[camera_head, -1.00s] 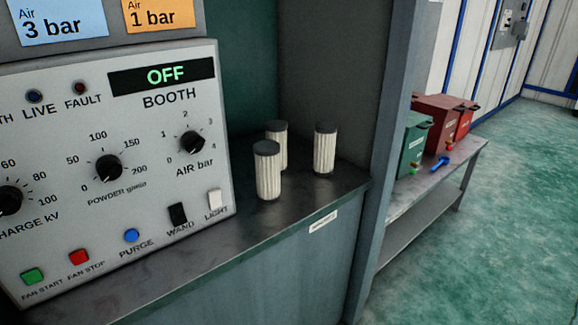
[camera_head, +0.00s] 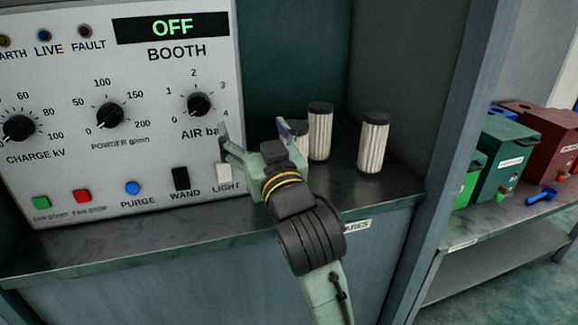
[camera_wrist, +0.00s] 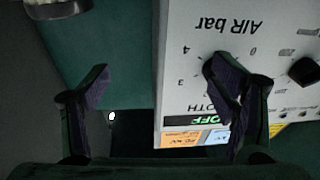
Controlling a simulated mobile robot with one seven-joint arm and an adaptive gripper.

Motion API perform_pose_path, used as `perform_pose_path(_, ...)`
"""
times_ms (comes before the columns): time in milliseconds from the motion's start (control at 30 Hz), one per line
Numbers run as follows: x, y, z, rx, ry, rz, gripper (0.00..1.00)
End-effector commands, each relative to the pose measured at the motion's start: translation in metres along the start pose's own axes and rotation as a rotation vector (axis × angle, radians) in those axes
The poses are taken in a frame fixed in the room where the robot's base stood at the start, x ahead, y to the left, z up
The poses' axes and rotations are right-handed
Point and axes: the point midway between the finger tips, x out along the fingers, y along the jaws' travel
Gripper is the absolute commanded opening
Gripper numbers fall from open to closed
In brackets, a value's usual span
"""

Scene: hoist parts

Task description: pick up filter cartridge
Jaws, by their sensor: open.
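Three pale, ribbed filter cartridges with dark caps stand upright on the dark shelf. The middle cartridge (camera_head: 319,138) and the right cartridge (camera_head: 373,148) show almost whole. The left cartridge (camera_head: 300,129) is mostly hidden behind my gripper (camera_head: 254,130). My gripper is open, its fingers spread, in front of the control panel's right edge and left of the middle cartridge. In the wrist view my gripper (camera_wrist: 155,82) has nothing between its fingers. One dark-capped cartridge (camera_wrist: 57,11), cut off, shows at the top left there; I cannot tell which.
The booth control panel (camera_head: 120,75) stands close on the left, reading OFF. The shelf (camera_head: 130,228) has bare room along its front. A grey upright (camera_head: 445,150) closes its right side. Beyond it, a lower bench (camera_head: 470,225) holds green and red boxes.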

Motion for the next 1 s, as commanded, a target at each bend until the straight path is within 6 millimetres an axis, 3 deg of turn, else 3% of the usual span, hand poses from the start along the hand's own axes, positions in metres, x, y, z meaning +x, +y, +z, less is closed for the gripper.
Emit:
perform_pose_path(33,-0.010,0.027,0.017,-0.001,-0.052,0.056,0.79)
perform_pose_path(100,-0.020,0.052,0.032,0.007,-0.112,0.106,0.79)
perform_pose_path(233,-0.033,0.077,0.046,0.017,-0.175,0.160,0.79)
perform_pose_path(367,-0.030,0.085,0.048,0.024,-0.195,0.173,0.79)
perform_pose_path(1000,0.028,0.095,0.063,0.019,-0.191,0.173,0.79)
